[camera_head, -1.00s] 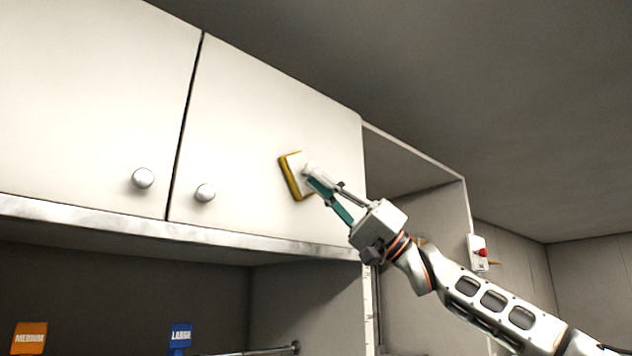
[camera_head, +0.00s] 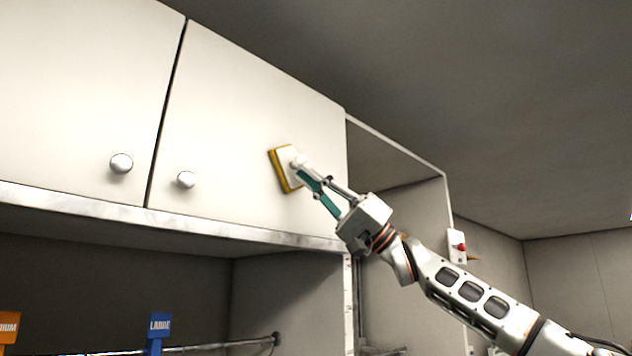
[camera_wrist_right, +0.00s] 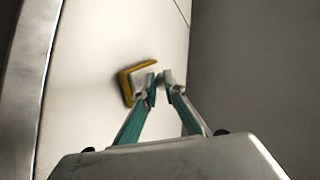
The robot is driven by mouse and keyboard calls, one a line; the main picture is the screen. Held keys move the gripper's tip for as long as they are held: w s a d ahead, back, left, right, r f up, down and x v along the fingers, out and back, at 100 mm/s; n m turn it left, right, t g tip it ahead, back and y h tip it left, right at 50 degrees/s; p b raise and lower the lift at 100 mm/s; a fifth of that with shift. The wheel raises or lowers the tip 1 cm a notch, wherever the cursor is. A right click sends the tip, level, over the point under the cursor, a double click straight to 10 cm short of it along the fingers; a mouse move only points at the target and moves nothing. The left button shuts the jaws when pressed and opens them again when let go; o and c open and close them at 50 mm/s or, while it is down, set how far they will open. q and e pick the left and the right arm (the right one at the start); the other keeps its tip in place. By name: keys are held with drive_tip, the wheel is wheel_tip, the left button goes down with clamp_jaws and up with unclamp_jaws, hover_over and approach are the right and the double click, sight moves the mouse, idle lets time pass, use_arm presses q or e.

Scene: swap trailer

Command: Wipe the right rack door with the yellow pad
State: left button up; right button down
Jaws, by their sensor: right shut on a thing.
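The right rack door (camera_head: 235,120) is a white panel with a round silver knob near its lower left corner. The yellow pad (camera_head: 278,172) has a white backing and lies at the right part of the door, seemingly against its face. My right gripper (camera_head: 302,168) is shut on the pad's white back. In the right wrist view the yellow pad (camera_wrist_right: 126,88) shows beyond the fingertips, by the white door (camera_wrist_right: 95,90). Whether the whole pad face touches the door is hidden. My left gripper is in neither view.
The left rack door (camera_head: 75,90) is closed beside it. A pale ledge (camera_head: 200,222) runs under both doors. An open shelf space (camera_head: 390,165) lies to the right. A box with a red button (camera_head: 457,246) is on the wall.

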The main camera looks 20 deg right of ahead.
drive_tip(key=shift+s+a+b, duration=0.25)
drive_tip(key=shift+a, duration=0.6)
drive_tip(key=shift+s+a+b, duration=0.2)
drive_tip(key=shift+s+a, duration=0.1)
drive_tip(key=shift+a, duration=0.5)
drive_tip(key=shift+s+a+b, duration=0.25)
drive_tip(key=shift+a, duration=0.6)
drive_tip(key=a, duration=0.1)
drive_tip(key=s+a+b, duration=0.1)
drive_tip(key=a, duration=0.1)
drive_tip(key=shift+s+a, duration=0.15)
drive_tip(key=shift+a, duration=0.1)
drive_tip(key=s+d+b, duration=0.1)
drive_tip(key=s+d, duration=0.1)
drive_tip(key=s, duration=0.3)
drive_tip(key=shift+s, duration=0.35)
